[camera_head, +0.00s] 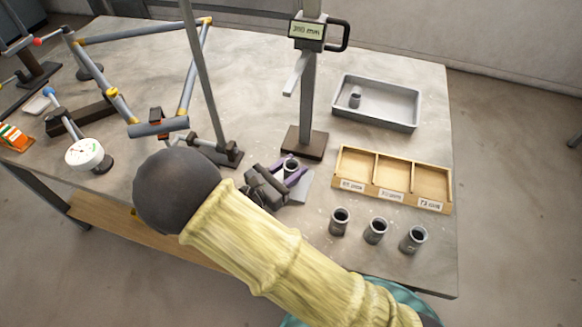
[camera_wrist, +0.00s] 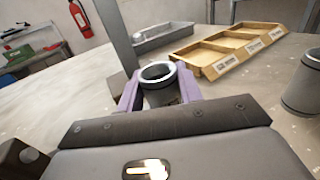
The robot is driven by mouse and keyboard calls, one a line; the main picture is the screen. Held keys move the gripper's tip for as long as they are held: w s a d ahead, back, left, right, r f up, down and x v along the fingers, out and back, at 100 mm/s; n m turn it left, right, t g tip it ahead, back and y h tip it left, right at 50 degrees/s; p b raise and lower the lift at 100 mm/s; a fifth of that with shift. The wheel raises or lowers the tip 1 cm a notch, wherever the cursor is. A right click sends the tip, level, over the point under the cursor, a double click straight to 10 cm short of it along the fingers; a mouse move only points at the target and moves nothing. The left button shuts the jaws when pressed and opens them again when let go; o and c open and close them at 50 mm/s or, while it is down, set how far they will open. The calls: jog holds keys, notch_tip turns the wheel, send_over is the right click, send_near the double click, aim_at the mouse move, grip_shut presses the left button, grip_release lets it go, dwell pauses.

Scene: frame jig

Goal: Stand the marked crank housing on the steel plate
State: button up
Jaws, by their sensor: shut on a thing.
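My gripper (camera_head: 290,175) has purple fingers shut on a grey cylindrical crank housing (camera_head: 291,165). In the wrist view the housing (camera_wrist: 159,92) stands upright between the two fingers (camera_wrist: 161,95), its round open top showing. No mark on it can be made out. A light grey steel plate (camera_head: 303,192) lies beneath and beside the gripper on the table, partly covered by it. The housing is over or close to the plate; whether its base touches the plate is hidden. Three similar housings stand at the front right: left (camera_head: 339,221), middle (camera_head: 375,231) and right (camera_head: 413,239).
A height gauge (camera_head: 307,35) on a dark base stands just behind the gripper. A wooden three-part tray (camera_head: 428,203) is to the right. A grey metal tray (camera_head: 412,125) behind it holds a small cylinder (camera_head: 355,98). A jointed frame (camera_head: 140,38) and dial gauge (camera_head: 84,154) are left.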

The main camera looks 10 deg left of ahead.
jog(key=shift+f, duration=0.15)
jog(key=o, duration=1)
jog(key=shift+o, duration=0.2)
jog(key=shift+s+a, duration=0.1)
jog(key=shift+s, duration=0.05)
jog(key=v, duration=1.1)
jog(key=shift+s+a+b, duration=0.15)
jog(key=shift+s+b, duration=0.2)
jog(key=shift+b, duration=0.05)
